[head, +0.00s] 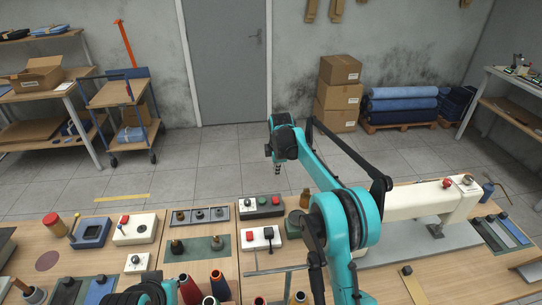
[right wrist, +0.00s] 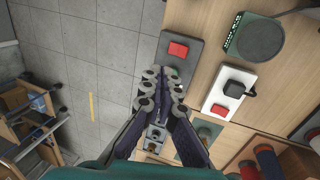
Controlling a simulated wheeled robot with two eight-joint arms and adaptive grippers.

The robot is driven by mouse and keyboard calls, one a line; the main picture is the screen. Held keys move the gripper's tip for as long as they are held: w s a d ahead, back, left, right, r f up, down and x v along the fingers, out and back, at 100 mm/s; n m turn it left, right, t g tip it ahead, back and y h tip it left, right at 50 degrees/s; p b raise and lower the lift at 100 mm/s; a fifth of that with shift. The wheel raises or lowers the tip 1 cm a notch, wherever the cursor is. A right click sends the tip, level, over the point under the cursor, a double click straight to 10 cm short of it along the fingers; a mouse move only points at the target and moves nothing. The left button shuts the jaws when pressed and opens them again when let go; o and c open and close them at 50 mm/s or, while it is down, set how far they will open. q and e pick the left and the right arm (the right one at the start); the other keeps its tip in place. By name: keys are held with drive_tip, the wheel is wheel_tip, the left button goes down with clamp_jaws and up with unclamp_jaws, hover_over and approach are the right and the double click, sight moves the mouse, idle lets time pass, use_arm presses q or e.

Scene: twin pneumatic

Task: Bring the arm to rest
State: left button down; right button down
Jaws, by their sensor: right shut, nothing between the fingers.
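My right arm, teal and black, comes up from the bottom of the head view and bends over at its elbow. My right gripper (head: 277,167) hangs at its end, pointing down, beyond the far edge of the table. In the right wrist view its fingers (right wrist: 162,88) are together and empty. They overlap a grey button box (right wrist: 181,50) with a red button in that picture; I cannot tell the height between them. A teal and black part of my left arm shows at the bottom of the head view, but its gripper is out of sight.
The wooden table (head: 215,275) holds a grey button box (head: 262,206), a white switch box (head: 261,238), thread spools (head: 219,284) and a cream sewing machine (head: 420,200). A trolley (head: 118,107) and cardboard boxes (head: 338,95) stand behind. The tiled floor between is open.

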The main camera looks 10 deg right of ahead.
drive_tip(key=s+d+r+m+t, duration=0.1)
drive_tip(key=s+r+m, duration=0.4)
drive_tip(key=s, duration=0.5)
drive_tip(key=s+d+r+m+t, duration=0.1)
drive_tip(key=s+r+m, duration=0.3)
drive_tip(key=s+r, duration=0.4)
drive_tip(key=s+f+m+t, duration=0.1)
drive_tip(key=s+f+m, duration=0.3)
drive_tip(key=s, duration=0.8)
drive_tip(key=s+d+f+m+t, duration=0.1)
drive_tip(key=s+f+m, duration=0.3)
drive_tip(key=s, duration=0.7)
drive_tip(key=shift+s+d+f+m+b, duration=0.25)
drive_tip(key=shift+s+f+m+b, duration=0.15)
drive_tip(key=shift+m, duration=0.1)
drive_tip(key=shift+r, duration=0.15)
